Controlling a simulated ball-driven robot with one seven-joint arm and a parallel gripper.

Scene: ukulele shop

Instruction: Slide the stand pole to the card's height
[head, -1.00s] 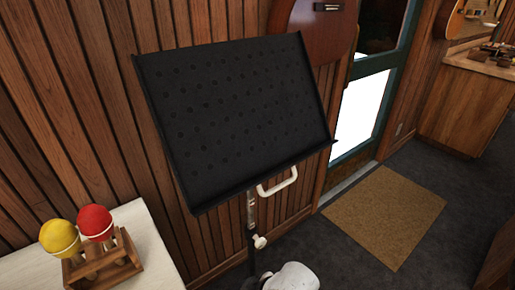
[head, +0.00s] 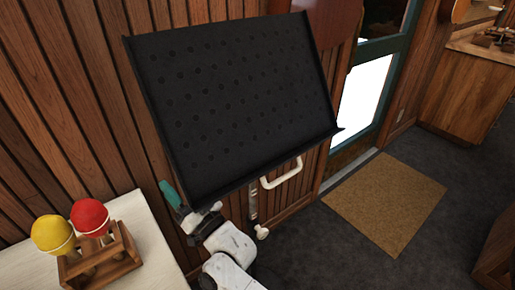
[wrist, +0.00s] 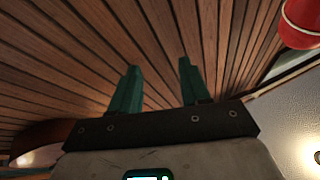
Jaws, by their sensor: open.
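The stand's black perforated desk (head: 235,105) is tilted in the middle of the head view. A cream handle (head: 285,178) sits at its lower edge. The stand pole (head: 252,200) shows below the desk, with a pale knob (head: 262,232) on it; its lower part is hidden or out of view. My gripper (head: 172,193) is left of the pole, by the desk's lower left corner, apart from the handle and knob. Its green fingers are spread and empty in the wrist view (wrist: 158,70), with plank wall beyond. I see no card.
The plank wall (head: 60,90) is behind. Open floor and a tan mat (head: 385,208) lie to the right.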

